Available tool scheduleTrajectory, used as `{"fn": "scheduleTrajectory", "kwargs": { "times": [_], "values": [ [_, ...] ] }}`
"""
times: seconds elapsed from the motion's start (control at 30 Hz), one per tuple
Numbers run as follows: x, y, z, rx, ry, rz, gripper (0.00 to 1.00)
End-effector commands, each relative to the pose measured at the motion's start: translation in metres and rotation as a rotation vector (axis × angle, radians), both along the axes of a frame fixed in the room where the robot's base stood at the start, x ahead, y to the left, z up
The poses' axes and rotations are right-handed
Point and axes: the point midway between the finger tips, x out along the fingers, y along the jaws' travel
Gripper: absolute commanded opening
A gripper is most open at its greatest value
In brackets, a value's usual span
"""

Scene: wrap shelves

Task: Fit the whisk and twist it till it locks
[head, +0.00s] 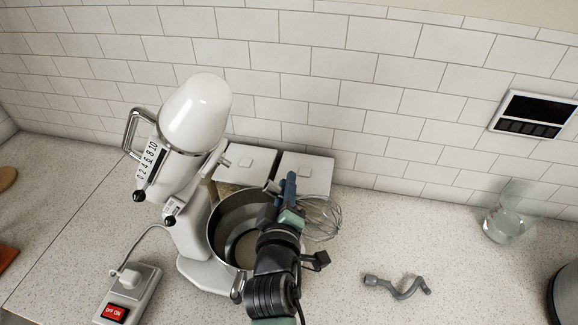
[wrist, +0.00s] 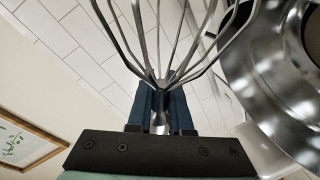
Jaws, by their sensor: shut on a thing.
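The wire whisk (head: 322,217) is held by its metal shank in my gripper (head: 284,196), which is shut on it above the right rim of the bowl. In the wrist view the blue fingers (wrist: 161,110) clasp the shank, and the whisk's wires (wrist: 165,40) spread away from them. The white stand mixer (head: 196,112) has its head tilted up, to the left of my gripper. The whisk is apart from the mixer head. The steel bowl (head: 222,222) sits on the mixer base; my arm hides part of it. It also shows in the wrist view (wrist: 262,85).
A grey dough hook (head: 398,288) lies on the counter at right. Two white canisters (head: 305,172) stand against the tiled wall behind the bowl. A glass (head: 503,225) stands far right. A switch box (head: 128,293) with a plug is at front left.

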Motion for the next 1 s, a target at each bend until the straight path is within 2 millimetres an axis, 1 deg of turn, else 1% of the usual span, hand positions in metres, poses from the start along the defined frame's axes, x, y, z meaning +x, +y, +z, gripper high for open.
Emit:
{"fn": "scheduleTrajectory", "kwargs": {
  "times": [0.17,0.6,0.8,1.0],
  "values": [
    [0.003,0.008,0.006,-0.001,-0.003,0.003,0.00],
    [0.013,0.040,0.030,-0.001,-0.004,0.004,0.00],
    [0.015,0.046,0.035,0.000,-0.003,0.002,0.00],
    [0.015,0.047,0.035,0.000,-0.002,0.001,0.00]
  ]
}}
